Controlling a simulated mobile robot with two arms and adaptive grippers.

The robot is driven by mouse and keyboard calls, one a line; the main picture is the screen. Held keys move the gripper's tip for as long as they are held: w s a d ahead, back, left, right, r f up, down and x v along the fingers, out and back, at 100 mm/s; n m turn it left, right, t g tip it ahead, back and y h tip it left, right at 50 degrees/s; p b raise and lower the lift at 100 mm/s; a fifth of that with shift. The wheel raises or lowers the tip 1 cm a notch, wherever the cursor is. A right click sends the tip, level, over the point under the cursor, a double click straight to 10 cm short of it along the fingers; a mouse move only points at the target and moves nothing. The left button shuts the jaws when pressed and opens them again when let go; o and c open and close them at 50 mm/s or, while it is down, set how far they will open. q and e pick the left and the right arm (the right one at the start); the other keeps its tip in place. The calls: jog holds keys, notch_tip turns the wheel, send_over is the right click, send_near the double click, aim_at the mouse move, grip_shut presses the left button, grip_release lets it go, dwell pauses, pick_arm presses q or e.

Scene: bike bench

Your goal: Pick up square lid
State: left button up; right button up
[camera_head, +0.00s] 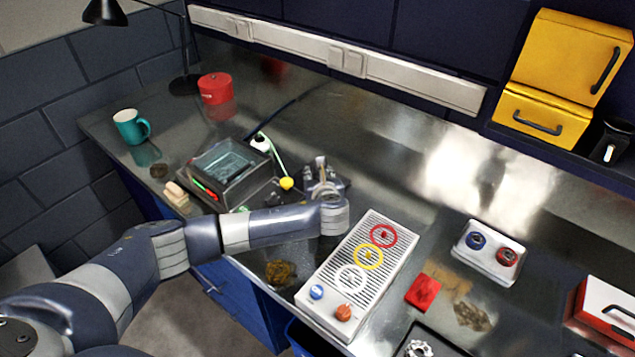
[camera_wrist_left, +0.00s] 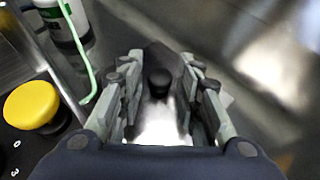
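My left gripper (camera_head: 322,178) reaches over the metal bench, to the right of a dark box with a glassy top. In the left wrist view, its fingers (camera_wrist_left: 160,105) are spread wide. A dark grey flat piece with a black round knob (camera_wrist_left: 158,79) shows between them; it looks like the square lid. The knob sits in the gap, and no finger visibly touches it. In the head view my gripper and wrist mostly hide this piece. My right gripper is in neither view.
The dark box (camera_head: 222,172) has a yellow knob (camera_wrist_left: 32,104) beside it. A white bottle with a green tube (camera_head: 262,143) stands close behind. A striped panel with coloured rings (camera_head: 329,298) lies to the right of my forearm. A red square piece (camera_head: 422,291) lies further right.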

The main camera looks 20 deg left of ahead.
pick_arm(q)
jog(key=shift+c, duration=0.6)
grip_shut()
jog(key=shift+r, duration=0.1)
